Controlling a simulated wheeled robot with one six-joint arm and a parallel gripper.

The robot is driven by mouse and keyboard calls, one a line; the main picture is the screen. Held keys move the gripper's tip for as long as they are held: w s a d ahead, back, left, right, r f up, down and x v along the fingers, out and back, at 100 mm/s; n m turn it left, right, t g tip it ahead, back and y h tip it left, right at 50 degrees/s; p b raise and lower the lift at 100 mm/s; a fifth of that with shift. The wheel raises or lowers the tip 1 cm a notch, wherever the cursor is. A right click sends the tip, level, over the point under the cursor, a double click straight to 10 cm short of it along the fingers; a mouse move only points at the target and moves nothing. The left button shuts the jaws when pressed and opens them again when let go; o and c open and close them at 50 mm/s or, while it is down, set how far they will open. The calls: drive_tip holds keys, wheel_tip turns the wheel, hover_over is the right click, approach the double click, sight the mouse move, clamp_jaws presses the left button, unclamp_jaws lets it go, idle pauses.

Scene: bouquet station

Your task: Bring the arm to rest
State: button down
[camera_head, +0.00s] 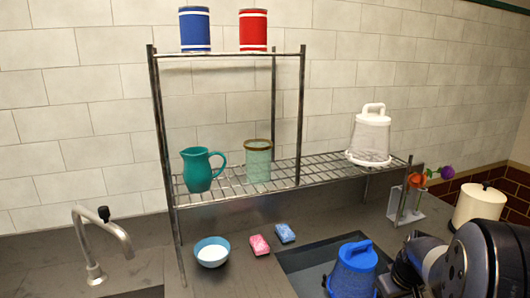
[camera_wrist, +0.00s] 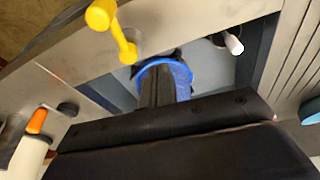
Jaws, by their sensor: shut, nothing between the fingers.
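My gripper (camera_wrist: 157,72) shows in the wrist view with its dark fingers together and nothing between them. Behind the fingers is a blue rounded object (camera_wrist: 181,72), partly hidden by them. In the head view my dark arm is at the lower right, just right of a blue lidded container with a handle (camera_head: 355,268). The gripper's fingertips are not clear there, and I cannot tell whether the arm touches the container.
A wire rack (camera_head: 290,179) holds a teal jug (camera_head: 197,172), a green cup (camera_head: 258,165) and a white lidded container (camera_head: 370,140). A bowl (camera_head: 211,251), two sponges (camera_head: 260,245) and a faucet (camera_head: 93,245) are on the counter. A cream canister (camera_head: 478,208) stands right.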

drive_tip(key=m+p, duration=0.1)
drive_tip(key=m, duration=0.1)
drive_tip(key=w+a+m+h+p, duration=0.1)
drive_tip(key=m, duration=0.1)
drive_tip(key=shift+w+f+t, duration=0.1)
drive_tip(key=shift+f+t, duration=0.1)
drive_tip(key=shift+t, duration=0.2)
drive_tip(key=w+v, duration=0.1)
drive_tip(key=v, duration=0.8)
drive_tip(key=shift+w+r+b, duration=0.35)
drive_tip(key=shift+b, duration=0.1)
